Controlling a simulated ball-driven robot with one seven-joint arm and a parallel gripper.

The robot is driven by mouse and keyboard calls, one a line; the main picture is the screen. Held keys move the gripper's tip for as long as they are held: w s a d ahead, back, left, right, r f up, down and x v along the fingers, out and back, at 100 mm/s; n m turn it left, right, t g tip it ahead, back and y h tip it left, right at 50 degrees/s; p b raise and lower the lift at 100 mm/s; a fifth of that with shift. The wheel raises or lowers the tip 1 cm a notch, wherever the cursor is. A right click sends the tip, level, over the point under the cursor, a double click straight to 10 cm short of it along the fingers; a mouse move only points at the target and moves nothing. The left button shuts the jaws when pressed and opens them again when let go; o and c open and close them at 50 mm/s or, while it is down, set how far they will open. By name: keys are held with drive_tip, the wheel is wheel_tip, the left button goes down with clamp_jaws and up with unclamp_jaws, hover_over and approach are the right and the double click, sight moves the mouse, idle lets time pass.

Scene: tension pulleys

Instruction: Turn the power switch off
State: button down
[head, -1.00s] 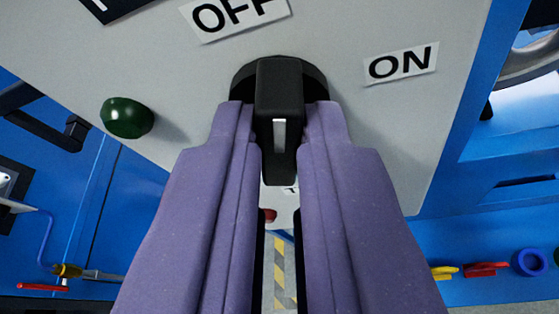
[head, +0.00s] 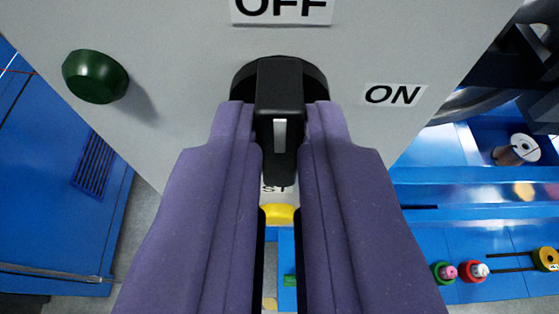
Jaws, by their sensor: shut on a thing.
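The power switch (head: 280,85) is a black rotary knob with a white pointer mark, on a light grey panel (head: 190,40). My gripper (head: 280,120) has its two purple fingers shut on the knob, one on each side. The OFF label (head: 282,10) is above the knob, cut by the top edge of the picture. The ON label (head: 395,95) is to the right of the knob. The white mark on the knob's bar faces the bottom of the picture. The lower part of the panel is partly hidden behind my fingers.
A green button (head: 95,76) sticks out of the panel at the left. A yellow part (head: 279,214) shows between my fingers. Blue machinery with red, green and yellow round parts (head: 471,271) lies at the lower right. A blue cabinet (head: 60,200) stands at the left.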

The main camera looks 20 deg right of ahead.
drive_tip(key=c, duration=1.2)
unclamp_jaws()
drive_tip(key=shift+o, duration=0.2)
drive_tip(key=v, duration=0.7)
drive_tip(key=shift+s+b, duration=0.35)
drive_tip(key=shift+b, duration=0.1)
drive_tip(key=shift+w+a+r, duration=0.1)
drive_tip(key=shift+a+r, duration=0.05)
